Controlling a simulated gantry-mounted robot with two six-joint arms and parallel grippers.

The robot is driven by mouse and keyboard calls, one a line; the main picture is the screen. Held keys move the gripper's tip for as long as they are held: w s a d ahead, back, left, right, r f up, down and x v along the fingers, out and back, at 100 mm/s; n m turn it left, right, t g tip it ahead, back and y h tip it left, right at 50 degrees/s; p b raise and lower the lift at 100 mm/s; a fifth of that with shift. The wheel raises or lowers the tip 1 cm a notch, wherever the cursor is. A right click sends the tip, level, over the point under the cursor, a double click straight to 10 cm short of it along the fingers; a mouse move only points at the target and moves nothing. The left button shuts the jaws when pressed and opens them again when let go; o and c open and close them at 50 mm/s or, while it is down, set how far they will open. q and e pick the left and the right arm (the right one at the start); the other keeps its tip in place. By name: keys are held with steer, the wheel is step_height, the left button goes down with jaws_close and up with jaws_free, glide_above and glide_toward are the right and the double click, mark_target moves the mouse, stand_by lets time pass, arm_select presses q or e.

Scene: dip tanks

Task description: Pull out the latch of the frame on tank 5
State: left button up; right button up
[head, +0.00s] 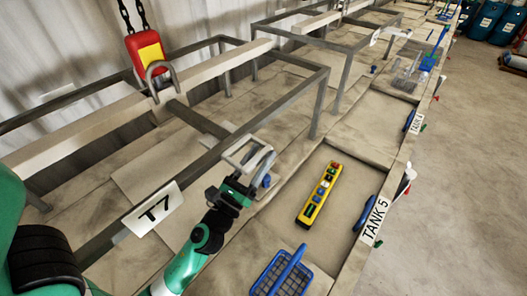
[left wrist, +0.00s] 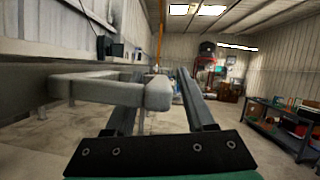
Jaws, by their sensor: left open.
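The frame on tank 5 is grey metal (head: 318,105) and carries a white T7 plate (head: 153,210). Its latch looks like a pale U-shaped handle (head: 238,150) on the frame's bar. My left gripper (head: 262,160) is open right beside this handle. In the left wrist view the handle (left wrist: 157,93) crosses in front of the left finger, and its rounded end lies between the two fingers (left wrist: 160,105). I cannot tell whether a finger touches it. The TANK 5 label (head: 376,218) is on the tank's right edge. My right gripper is not in view.
A red and yellow hoist hook (head: 147,55) hangs on a chain and meets the pale beam at upper left. A yellow button pendant (head: 319,195) and a blue basket (head: 282,274) lie to the right. A workbench (left wrist: 285,130) stands at right. The floor aisle is clear.

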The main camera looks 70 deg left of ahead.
arm_select(q)
jaws_close()
stand_by(1.4)
